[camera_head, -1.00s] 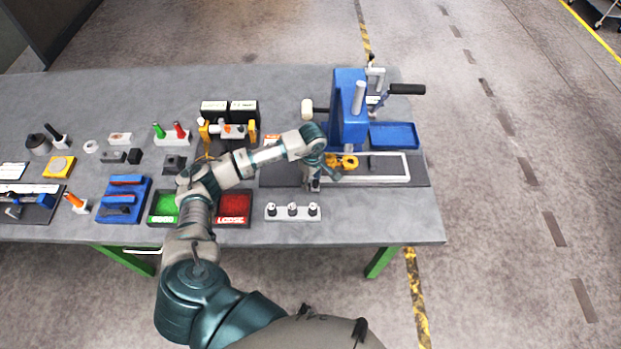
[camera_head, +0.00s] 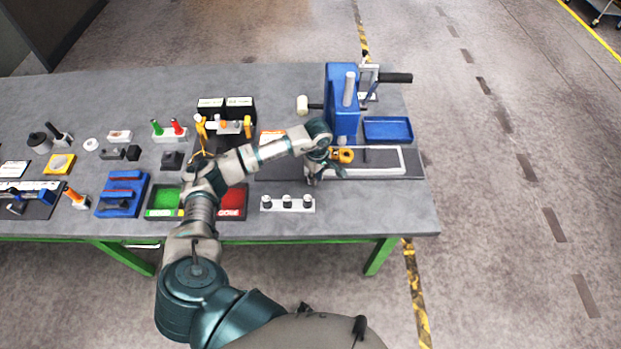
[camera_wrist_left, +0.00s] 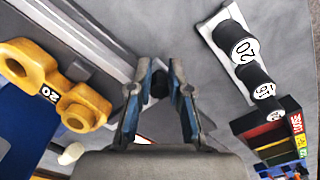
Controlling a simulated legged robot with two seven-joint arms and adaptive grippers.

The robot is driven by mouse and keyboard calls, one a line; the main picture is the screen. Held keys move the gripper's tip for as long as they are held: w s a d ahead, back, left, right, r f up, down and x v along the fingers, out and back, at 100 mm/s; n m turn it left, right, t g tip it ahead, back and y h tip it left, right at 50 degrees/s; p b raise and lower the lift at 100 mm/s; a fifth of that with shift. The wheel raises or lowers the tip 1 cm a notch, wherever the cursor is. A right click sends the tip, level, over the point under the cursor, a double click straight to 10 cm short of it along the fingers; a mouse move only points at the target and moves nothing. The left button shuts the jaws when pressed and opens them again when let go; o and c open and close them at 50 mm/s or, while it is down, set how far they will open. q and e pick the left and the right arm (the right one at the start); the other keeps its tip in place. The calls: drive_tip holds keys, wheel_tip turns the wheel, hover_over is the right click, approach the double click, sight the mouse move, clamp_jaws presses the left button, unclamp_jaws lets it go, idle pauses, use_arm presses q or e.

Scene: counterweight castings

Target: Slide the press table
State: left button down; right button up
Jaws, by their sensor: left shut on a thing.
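The blue press (camera_head: 341,112) stands at the right end of the workbench. At its foot is a dark base plate (camera_head: 415,163) with a pale rectangular frame (camera_head: 403,160), which appears to be the press table. A yellow casting (camera_head: 343,156) sits at its left end; in the left wrist view the casting (camera_wrist_left: 40,80) is marked 20. My left gripper (camera_head: 318,172) is low at the frame's left end, left of the casting. In the left wrist view its fingers (camera_wrist_left: 160,88) are shut on a small dark knob (camera_wrist_left: 159,84). The knob's attachment is hidden. My right gripper is not in view.
A white rack with several weights (camera_head: 287,204) lies near the front edge, close to my gripper. Green and red bins (camera_head: 232,203) are to the left. A blue tray (camera_head: 388,129) lies right of the press. Floor beyond the bench's right end is clear.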

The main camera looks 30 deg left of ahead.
use_arm(q)
drive_tip(key=w+d+b, duration=0.1)
drive_tip(key=w+d, duration=0.1)
drive_tip(key=w+d+b, duration=0.1)
drive_tip(key=w+d, duration=0.1)
drive_tip(key=shift+w+d+r, duration=0.1)
drive_tip(key=shift+d, duration=0.2)
drive_tip(key=shift+w+d+r, duration=0.1)
drive_tip(key=shift+d, duration=0.1)
drive_tip(key=shift+r, duration=0.1)
drive_tip(key=shift+a, duration=0.4)
drive_tip(key=c, duration=1.2)
unclamp_jaws()
drive_tip(key=shift+a, duration=0.1)
drive_tip(key=shift+o, duration=1.1)
drive_tip(key=shift+a, duration=0.2)
drive_tip(key=shift+w+a+f, duration=0.1)
drive_tip(key=shift+w+f, duration=0.05)
drive_tip(key=shift+f, duration=0.15)
drive_tip(key=shift+d+f, duration=0.15)
drive_tip(key=shift+d, duration=0.5)
drive_tip(key=shift+s+a, duration=0.1)
drive_tip(key=shift+s, duration=0.1)
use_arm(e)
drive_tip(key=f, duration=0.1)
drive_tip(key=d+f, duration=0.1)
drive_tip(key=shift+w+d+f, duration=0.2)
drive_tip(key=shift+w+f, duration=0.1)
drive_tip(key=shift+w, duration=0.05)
